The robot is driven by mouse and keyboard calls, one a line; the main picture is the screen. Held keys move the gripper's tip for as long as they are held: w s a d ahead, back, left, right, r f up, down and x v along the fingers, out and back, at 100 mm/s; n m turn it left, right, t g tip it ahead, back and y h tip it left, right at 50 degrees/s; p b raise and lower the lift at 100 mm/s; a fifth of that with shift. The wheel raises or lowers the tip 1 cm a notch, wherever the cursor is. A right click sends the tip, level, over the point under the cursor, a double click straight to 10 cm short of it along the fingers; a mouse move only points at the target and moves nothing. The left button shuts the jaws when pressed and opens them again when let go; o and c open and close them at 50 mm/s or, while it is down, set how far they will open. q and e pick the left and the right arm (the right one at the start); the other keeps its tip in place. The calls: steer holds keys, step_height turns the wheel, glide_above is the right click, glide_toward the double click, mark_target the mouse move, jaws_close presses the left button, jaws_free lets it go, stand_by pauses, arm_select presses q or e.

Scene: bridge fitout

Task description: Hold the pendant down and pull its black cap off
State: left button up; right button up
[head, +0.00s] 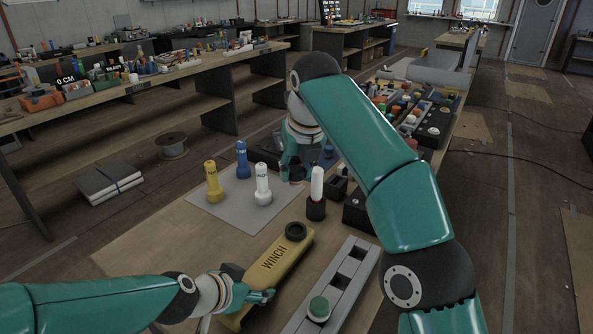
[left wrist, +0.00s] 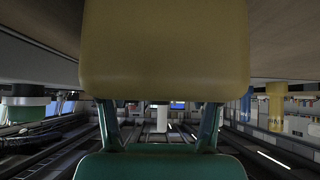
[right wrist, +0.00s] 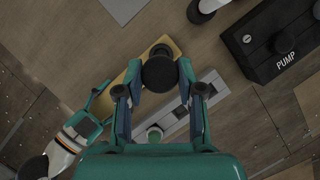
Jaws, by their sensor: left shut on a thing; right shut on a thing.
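The yellow pendant (head: 270,270), marked WINCH, lies on the table at the front, with a dark round fitting (head: 296,232) on its far end. My left gripper (head: 262,296) is shut on the pendant near its close end. The pendant's yellow body (left wrist: 165,45) fills the top of the left wrist view. My right gripper (head: 294,174) is beyond the pendant's far end. In the right wrist view its fingers are shut on the round black cap (right wrist: 159,73), which appears apart from the pendant (right wrist: 125,88) and above it. The cap's underside is hidden.
A grey slotted rail (head: 345,285) with a green-topped button (head: 318,309) lies right of the pendant. Yellow (head: 213,183), blue (head: 242,160) and white (head: 262,186) torch-like items stand on a grey mat (head: 220,212). A black PUMP box (right wrist: 275,40) is near the right gripper.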

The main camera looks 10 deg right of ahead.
arm_select(q)
steer(key=o, duration=1.6)
steer(key=shift+o, duration=0.2)
steer(key=v, duration=1.1)
steer(key=shift+s+a+r, duration=0.1)
steer(key=shift+r, duration=0.05)
steer(key=shift+s+a+r, duration=0.15)
steer(key=shift+r, duration=0.05)
